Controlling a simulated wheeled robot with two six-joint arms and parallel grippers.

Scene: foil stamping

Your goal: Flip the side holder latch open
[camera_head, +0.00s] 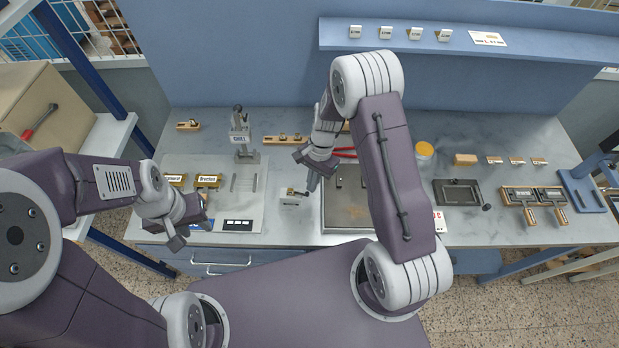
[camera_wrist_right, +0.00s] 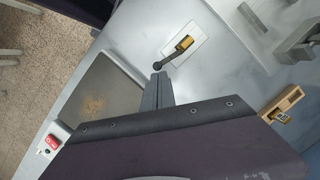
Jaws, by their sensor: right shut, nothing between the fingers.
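The side holder (camera_head: 291,202) is a small white block with a label on the bench, left of the dark square plate. It carries a brass latch piece (camera_head: 292,191) with a short dark lever. In the right wrist view, the white holder (camera_wrist_right: 188,36) has the brass piece (camera_wrist_right: 184,43) and the dark lever (camera_wrist_right: 170,57), which ends in a round knob. My right gripper (camera_head: 312,188) is shut and empty. Its fingertips (camera_wrist_right: 160,79) appear just short of the knob; contact cannot be told. My left gripper (camera_head: 196,226) hangs over the light mat's left side; its jaw opening is unclear.
A dark square plate (camera_head: 346,213) lies right of the holder and also shows in the wrist view (camera_wrist_right: 100,97). A grey press labelled CHILL (camera_head: 240,136) stands behind the light mat (camera_head: 254,205). A red switch (camera_wrist_right: 53,141) sits near the bench edge. Wooden pieces (camera_head: 283,140) lie behind.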

